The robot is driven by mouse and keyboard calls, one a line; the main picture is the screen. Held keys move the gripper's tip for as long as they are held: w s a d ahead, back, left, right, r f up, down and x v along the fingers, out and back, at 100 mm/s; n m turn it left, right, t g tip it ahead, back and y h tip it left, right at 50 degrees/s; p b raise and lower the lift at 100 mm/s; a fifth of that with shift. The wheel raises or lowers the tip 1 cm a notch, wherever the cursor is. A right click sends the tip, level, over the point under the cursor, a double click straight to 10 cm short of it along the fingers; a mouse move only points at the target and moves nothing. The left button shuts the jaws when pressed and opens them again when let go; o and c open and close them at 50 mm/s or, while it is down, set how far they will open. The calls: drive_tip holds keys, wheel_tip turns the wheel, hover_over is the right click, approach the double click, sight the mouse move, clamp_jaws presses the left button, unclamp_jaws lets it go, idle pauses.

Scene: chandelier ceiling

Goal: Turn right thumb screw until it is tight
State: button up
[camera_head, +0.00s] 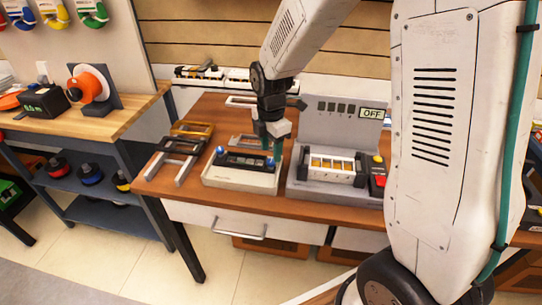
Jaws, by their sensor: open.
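A beige fixture (240,184) sits on the wooden table, with a black bar (243,162) lying across it. A blue left thumb screw (219,150) stands at the bar's left end. The blue right thumb screw (270,162) is at the bar's right end, small and partly hidden by my gripper. My gripper (271,152) points down over that right end, its teal fingers apart and just above or around the screw. I cannot tell whether they touch it.
A grey test station (325,183) with a display reading OFF (371,113) and a red button (380,181) stands close to the right. Metal frames (176,158) lie on the wooden table (152,190) to the left. My arm covers the right side.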

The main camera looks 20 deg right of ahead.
sight(271, 160)
drive_tip(key=shift+f, duration=1.65)
drive_tip(key=c, duration=1)
